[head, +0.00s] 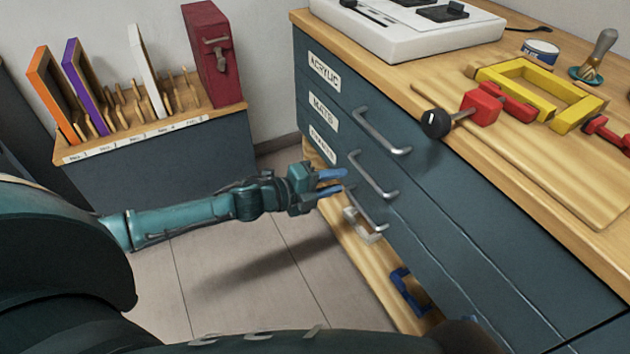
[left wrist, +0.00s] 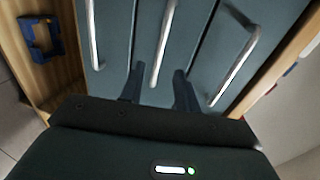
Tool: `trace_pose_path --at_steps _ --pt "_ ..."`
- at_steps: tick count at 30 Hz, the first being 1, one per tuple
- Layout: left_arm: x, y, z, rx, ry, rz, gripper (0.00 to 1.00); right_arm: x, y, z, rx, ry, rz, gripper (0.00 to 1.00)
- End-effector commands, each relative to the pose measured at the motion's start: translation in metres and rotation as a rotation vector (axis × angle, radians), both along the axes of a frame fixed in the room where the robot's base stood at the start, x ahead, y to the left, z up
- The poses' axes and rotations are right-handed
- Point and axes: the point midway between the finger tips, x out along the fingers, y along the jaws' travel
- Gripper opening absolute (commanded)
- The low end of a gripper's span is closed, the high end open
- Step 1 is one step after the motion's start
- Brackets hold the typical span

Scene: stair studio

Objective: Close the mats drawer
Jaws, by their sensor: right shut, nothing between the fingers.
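The mats drawer (head: 345,138) is the middle one of three dark blue-grey drawers in the head view. Its front looks flush with the drawers above and below. Its bar handle (head: 378,178) is metal, and this handle (left wrist: 163,45) also shows in the left wrist view. My left gripper (head: 344,181) is open and empty, close in front of the drawer handles. In the left wrist view its fingers (left wrist: 157,88) stand apart, with the middle handle seen between them; I cannot tell whether they touch it.
The wooden cabinet top (head: 440,103) holds a white device (head: 400,28), a yellow frame (head: 540,88) and red clamps. An open shelf below holds a blue clamp (head: 408,290). A low rack (head: 165,130) with frames stands left. The floor (head: 230,270) between is clear.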

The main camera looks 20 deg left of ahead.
Motion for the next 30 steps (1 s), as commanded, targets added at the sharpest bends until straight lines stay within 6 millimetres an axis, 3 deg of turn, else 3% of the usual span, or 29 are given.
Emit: trace_pose_path --at_steps 3,10,30 --pt "-0.019 0.014 0.005 0.000 0.003 -0.001 0.32 -0.001 -0.002 0.006 0.012 -0.004 -0.009 0.00" --pt "-0.037 0.028 0.010 -0.001 0.001 -0.001 0.32 -0.001 -0.005 0.008 0.016 -0.008 -0.019 0.00" --pt "-0.040 0.031 0.011 -0.001 -0.001 -0.001 0.32 -0.003 -0.004 0.010 0.017 -0.012 -0.014 0.00"
